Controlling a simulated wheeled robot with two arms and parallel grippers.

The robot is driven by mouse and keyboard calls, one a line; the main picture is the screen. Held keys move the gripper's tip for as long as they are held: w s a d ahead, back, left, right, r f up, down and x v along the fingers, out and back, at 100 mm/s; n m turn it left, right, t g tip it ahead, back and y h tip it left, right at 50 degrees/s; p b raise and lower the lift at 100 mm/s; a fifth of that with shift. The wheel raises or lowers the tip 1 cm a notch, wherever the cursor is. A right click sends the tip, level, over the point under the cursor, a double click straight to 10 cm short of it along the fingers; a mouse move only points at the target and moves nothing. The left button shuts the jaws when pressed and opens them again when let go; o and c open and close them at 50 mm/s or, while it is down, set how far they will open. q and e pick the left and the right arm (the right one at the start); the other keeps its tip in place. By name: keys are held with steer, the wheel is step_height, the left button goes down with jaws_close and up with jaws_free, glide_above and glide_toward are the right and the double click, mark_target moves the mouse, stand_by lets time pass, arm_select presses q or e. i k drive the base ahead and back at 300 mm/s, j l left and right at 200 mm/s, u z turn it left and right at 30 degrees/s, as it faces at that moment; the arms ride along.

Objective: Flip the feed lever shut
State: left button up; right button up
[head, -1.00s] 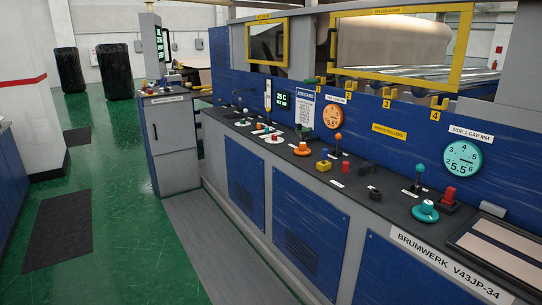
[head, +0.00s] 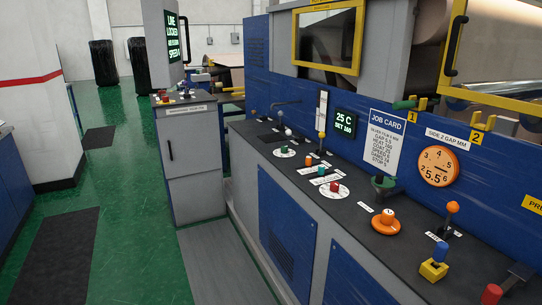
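Several levers stand on the machine's long dark console (head: 352,192), and I cannot tell which is the feed lever because their labels are too small to read. An orange-knobbed lever (head: 452,208) stands upright below the orange side 2 gap dial (head: 438,167). A black bent handle (head: 286,103) is at the console's far end. A green-handled part (head: 405,104) sticks out beside the job card (head: 387,140). Neither of my grippers is in view.
An orange knob (head: 386,222), a blue-and-yellow switch (head: 435,262) and a red button (head: 491,294) line the near console. The green floor (head: 140,205) on the left is clear, with flat dark mats.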

mark_target(289, 132)
steer(key=i+z, duration=0.1)
steer(key=i, duration=0.55)
steer(key=i+j, duration=0.15)
steer(key=i, duration=0.5)
steer(key=i+j+z, duration=0.15)
steer(key=i+j, duration=0.95)
steer(key=i, duration=0.1)
